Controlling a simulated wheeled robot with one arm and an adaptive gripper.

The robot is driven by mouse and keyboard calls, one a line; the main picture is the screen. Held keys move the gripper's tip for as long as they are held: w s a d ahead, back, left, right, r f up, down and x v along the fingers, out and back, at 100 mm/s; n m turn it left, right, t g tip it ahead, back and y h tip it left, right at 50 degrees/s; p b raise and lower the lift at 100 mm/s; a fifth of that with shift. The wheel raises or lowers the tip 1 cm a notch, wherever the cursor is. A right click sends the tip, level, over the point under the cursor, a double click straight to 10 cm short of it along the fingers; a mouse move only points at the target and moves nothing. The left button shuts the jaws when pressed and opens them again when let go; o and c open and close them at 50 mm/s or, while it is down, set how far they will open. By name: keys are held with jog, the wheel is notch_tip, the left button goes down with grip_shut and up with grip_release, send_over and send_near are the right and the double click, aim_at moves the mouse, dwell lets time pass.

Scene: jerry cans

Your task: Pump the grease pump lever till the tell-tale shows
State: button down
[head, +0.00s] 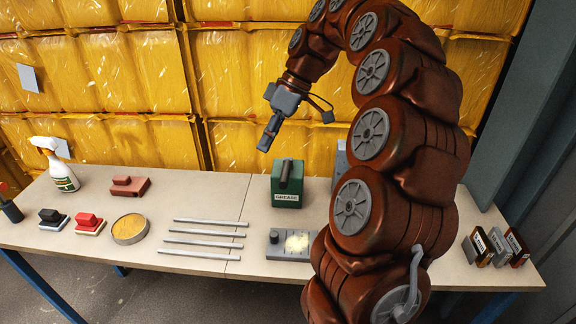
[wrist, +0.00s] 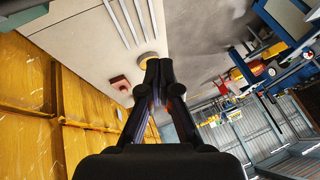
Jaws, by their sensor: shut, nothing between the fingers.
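The grease pump (head: 288,190) is a green box labelled GREASE, standing on the table right of centre. Its dark lever (head: 285,174) rises from the top of the box. I cannot make out the tell-tale at this size. My gripper (head: 264,146) is shut and empty, in the air above and to the left of the pump, apart from the lever.
On the table (head: 200,195) lie several metal rods (head: 205,243), a round tin (head: 129,228) and a grey block (head: 290,245) in front of the pump. A spray bottle (head: 58,165) stands at left. Small boxes (head: 497,246) stand at right. Yellow wrapped stacks (head: 100,75) rise behind.

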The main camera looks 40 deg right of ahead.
jog(key=w+d+n+t, duration=0.1)
jog(key=d, duration=1.1)
jog(key=shift+w+d+t, duration=0.25)
jog(key=shift+d+t, duration=0.15)
jog(key=shift+f, duration=0.2)
jog(key=b, duration=0.2)
send_over(287, 177)
jog(key=w, duration=0.1)
jog(key=shift+w+f, duration=0.15)
jog(key=shift+f, duration=3.8)
jog(key=shift+s+d+f+p, duration=0.1)
jog(key=shift+s+f+p, duration=0.1)
jog(key=shift+f, duration=0.45)
jog(key=shift+s+f+p, duration=0.15)
jog(key=shift+f+p, duration=0.1)
jog(key=shift+f, duration=0.4)
jog(key=shift+s+d+f+p, duration=0.1)
jog(key=shift+s+f+p, duration=0.1)
jog(key=shift+f, duration=0.45)
jog(key=shift+f, duration=0.15)
